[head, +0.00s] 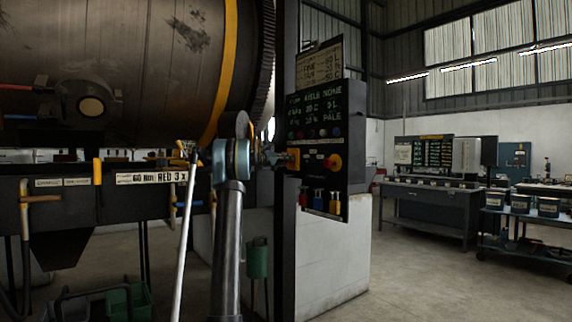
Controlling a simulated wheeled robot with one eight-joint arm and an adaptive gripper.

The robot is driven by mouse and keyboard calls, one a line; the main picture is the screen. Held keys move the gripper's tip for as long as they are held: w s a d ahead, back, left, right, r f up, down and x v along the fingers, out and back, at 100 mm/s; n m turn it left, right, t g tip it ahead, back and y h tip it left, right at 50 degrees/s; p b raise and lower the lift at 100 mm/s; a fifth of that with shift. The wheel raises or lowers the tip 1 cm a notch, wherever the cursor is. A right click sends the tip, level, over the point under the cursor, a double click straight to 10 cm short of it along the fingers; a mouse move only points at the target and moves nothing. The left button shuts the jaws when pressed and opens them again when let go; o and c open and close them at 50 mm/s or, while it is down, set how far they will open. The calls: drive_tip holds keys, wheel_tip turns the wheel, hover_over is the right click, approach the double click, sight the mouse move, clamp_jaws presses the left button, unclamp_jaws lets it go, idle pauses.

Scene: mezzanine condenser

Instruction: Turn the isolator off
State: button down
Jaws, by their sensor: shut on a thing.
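A black control panel (320,112) faces me on a dark post, with a green-lettered display and a row of buttons. It carries two rotary switches in yellow and red-orange. The left switch (294,160) is at my gripper's tip. The right switch (333,162) is clear of it. I cannot tell which one is the isolator, nor read its handle position. My gripper (284,159) reaches in from the left and is shut on the left switch. The fingers are small and partly hidden behind my wrist and the post.
A large dark drum (120,65) with a yellow band fills the upper left. The dark post (286,230) stands close beside my gripper. Coloured tags or padlocks (319,200) hang under the switches. A bench (432,205) stands far right; open floor lies between.

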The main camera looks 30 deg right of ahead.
drive_tip(key=shift+f+m, duration=0.15)
drive_tip(key=shift+m, duration=0.35)
drive_tip(key=c, duration=1.4)
unclamp_jaws()
drive_tip(key=shift+w, duration=0.15)
drive_tip(key=shift+c, duration=0.2)
drive_tip(key=a, duration=1.2)
drive_tip(key=shift+s, duration=0.45)
